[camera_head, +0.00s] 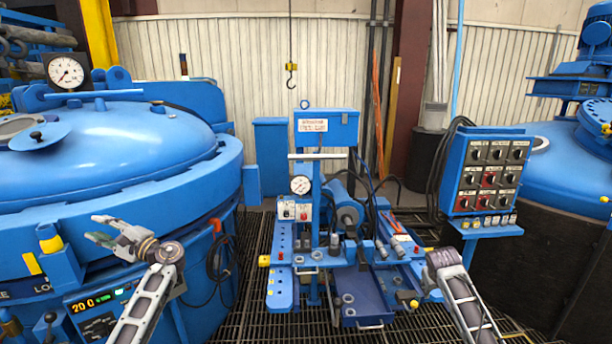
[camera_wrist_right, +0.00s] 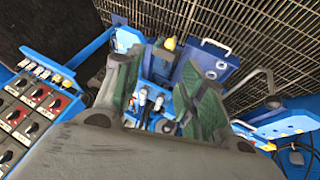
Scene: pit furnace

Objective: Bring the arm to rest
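My left gripper (camera_head: 96,229) is at the left of the head view, in front of the big blue furnace. Its two grey fingers point left and stand apart, with nothing seen between them. My right arm comes in from the lower right of the head view; its wrist is beside the blue work stand (camera_head: 320,255), and its fingers are hard to make out there. In the right wrist view my right gripper (camera_wrist_right: 156,78) has its two green-padded fingers apart. The stand's fittings show beyond the gap, and I see nothing held.
The blue furnace (camera_head: 110,150) fills the left. A switch panel (camera_head: 490,175) stands close to my right arm, with another blue vessel (camera_head: 575,165) behind it. A hook (camera_head: 291,75) hangs at the back. Dark grating (camera_head: 255,240) covers the floor.

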